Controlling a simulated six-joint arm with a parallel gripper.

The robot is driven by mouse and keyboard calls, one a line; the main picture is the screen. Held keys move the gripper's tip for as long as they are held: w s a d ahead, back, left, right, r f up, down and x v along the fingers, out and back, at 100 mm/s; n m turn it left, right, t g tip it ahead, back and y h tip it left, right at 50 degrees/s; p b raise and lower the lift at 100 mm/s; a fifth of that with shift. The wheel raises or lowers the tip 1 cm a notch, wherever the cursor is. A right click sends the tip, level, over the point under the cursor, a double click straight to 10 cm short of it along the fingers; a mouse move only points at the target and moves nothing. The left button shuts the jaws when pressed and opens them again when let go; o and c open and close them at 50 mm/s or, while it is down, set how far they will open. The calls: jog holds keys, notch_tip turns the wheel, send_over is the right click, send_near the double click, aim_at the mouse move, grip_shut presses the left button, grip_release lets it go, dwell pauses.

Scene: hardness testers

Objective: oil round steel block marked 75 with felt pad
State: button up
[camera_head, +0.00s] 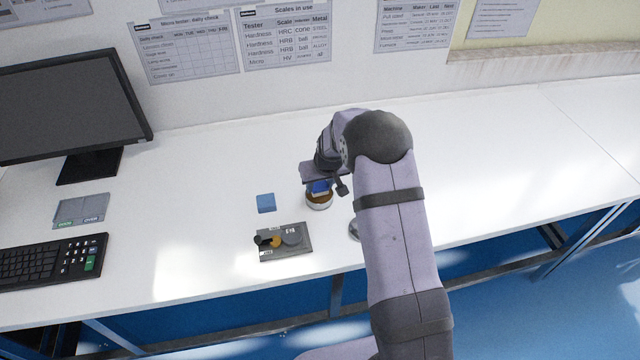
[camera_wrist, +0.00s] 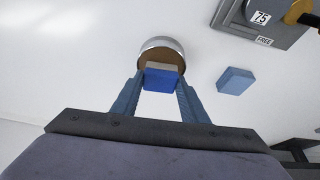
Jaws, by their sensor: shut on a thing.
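My gripper (camera_wrist: 160,82) is shut on a small pad with a blue back and a pale tan underside (camera_wrist: 160,78), probably the felt pad. It holds the pad at a round silver dish with a brown inside (camera_wrist: 151,55); whether the pad touches the brown surface I cannot tell. In the head view the dish (camera_head: 319,203) stands under my gripper (camera_head: 320,184). A grey round block (camera_head: 291,235) sits on the dark grey tray (camera_head: 296,252). In the wrist view a white label reading 75 (camera_wrist: 262,17) shows there, cut by the top edge.
A blue square block (camera_head: 266,203) lies left of the dish. The tray also holds a yellow piece (camera_head: 276,241) and a black piece (camera_head: 262,240). A round metal thing (camera_head: 354,231) is partly hidden by my arm. Keyboard (camera_head: 45,262) and monitor (camera_head: 70,105) stand left. The right bench is clear.

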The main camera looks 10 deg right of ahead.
aim_at(320, 186)
jog(key=shift+f+b, duration=0.45)
jog(key=shift+f, duration=0.15)
dwell(1.7)
jog(key=shift+r, duration=0.1)
jog(key=shift+r+p, duration=2.3)
jog(key=shift+r, duration=1.2)
jog(key=shift+s, duration=0.1)
jog(key=shift+s+r, duration=0.2)
jog(key=shift+r, duration=0.1)
jog(key=s+r, duration=0.3)
jog(key=s, duration=0.5)
jog(key=s+r, duration=0.4)
jog(key=s, duration=0.4)
jog(key=shift+a+m, duration=0.4)
